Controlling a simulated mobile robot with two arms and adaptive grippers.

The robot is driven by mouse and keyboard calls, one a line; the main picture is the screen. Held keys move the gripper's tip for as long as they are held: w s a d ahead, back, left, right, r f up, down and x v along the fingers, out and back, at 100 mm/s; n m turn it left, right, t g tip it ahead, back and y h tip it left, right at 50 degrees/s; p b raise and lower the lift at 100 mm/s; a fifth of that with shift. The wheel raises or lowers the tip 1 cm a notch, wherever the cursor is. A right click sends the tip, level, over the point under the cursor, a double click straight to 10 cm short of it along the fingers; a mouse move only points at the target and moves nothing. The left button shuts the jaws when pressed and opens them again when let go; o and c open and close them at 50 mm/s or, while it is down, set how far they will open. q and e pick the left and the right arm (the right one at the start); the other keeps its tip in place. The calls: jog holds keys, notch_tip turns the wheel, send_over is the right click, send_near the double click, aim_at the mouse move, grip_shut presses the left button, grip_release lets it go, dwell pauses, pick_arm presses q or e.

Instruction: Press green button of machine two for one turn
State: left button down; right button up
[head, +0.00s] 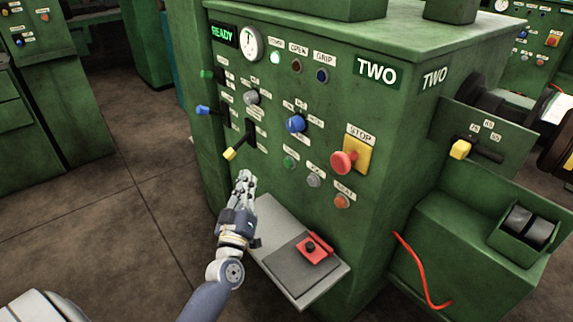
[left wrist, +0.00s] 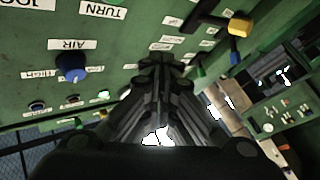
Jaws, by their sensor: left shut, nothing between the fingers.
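Machine two (head: 330,95) is a green cabinet with "TWO" on its front and side. Its small green button (head: 289,161) sits on the front panel under a white label, left of a grey button (head: 313,179) and an orange one (head: 342,201). My left gripper (head: 245,178) is shut and empty, pointing up in front of the panel. It is left of and slightly below the green button, apart from it in the picture. The upside-down left wrist view shows the shut fingers (left wrist: 158,72) and a "TURN" label (left wrist: 103,12); the green button is out of that view. My right gripper is not in view.
A red mushroom STOP button (head: 343,162) on a yellow plate is right of the green button. A blue AIR knob (head: 295,123) is above it. A yellow-tipped lever (head: 229,154) is above left of my gripper. A grey shelf (head: 275,245) juts out below.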

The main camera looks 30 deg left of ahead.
aim_at(288, 163)
pick_arm(q)
jog(key=shift+w+d, duration=0.1)
